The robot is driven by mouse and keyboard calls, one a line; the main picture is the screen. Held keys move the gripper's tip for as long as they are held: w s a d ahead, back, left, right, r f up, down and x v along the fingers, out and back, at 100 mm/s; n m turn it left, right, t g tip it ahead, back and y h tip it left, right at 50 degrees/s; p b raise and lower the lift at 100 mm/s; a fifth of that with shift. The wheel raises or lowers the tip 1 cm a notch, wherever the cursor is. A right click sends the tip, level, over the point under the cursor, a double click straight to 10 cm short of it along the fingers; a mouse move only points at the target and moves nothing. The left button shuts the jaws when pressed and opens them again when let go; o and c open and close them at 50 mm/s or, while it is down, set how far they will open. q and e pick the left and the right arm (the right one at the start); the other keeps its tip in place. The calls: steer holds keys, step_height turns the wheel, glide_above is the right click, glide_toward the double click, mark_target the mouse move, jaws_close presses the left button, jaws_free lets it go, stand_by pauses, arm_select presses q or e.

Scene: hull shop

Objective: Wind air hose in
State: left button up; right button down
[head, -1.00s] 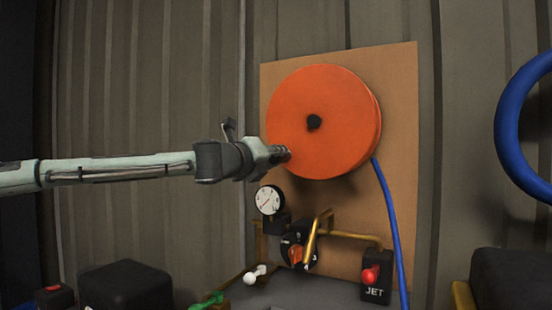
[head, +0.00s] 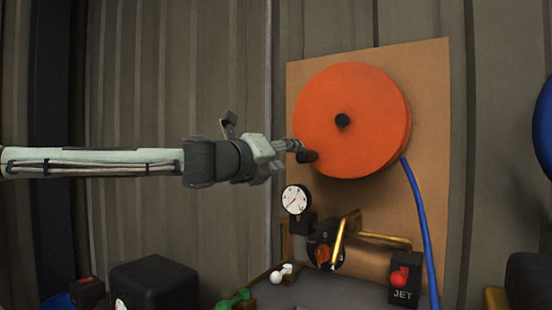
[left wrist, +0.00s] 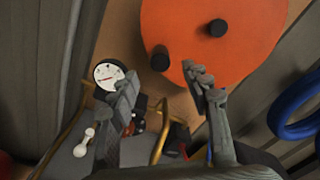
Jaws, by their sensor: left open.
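The orange hose reel (head: 365,105) is mounted on a brown board, with a black hub (head: 342,120) at its centre. A black crank handle (head: 307,156) sticks out near its lower left rim; in the left wrist view the handle (left wrist: 160,58) shows just beyond and between the fingertips. The blue air hose (head: 418,220) hangs from the reel's right side. My left gripper (head: 296,146) is open beside the handle, at the reel's left edge; its spread fingers (left wrist: 162,85) hold nothing. Contact with the handle cannot be told. My right gripper is not in view.
Below the reel are a white gauge (head: 296,200), a black valve with an orange knob (head: 323,254), brass pipes (head: 385,240) and a JET box (head: 404,281) with a red knob. A blue ring (head: 543,130) hangs at the right edge. The wall left of the board is clear.

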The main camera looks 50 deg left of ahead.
arm_select(q)
steer(key=v, duration=0.3)
steer(key=shift+s+d, duration=0.1)
steer(key=shift+s, duration=0.25)
steer(key=shift+f, duration=0.1)
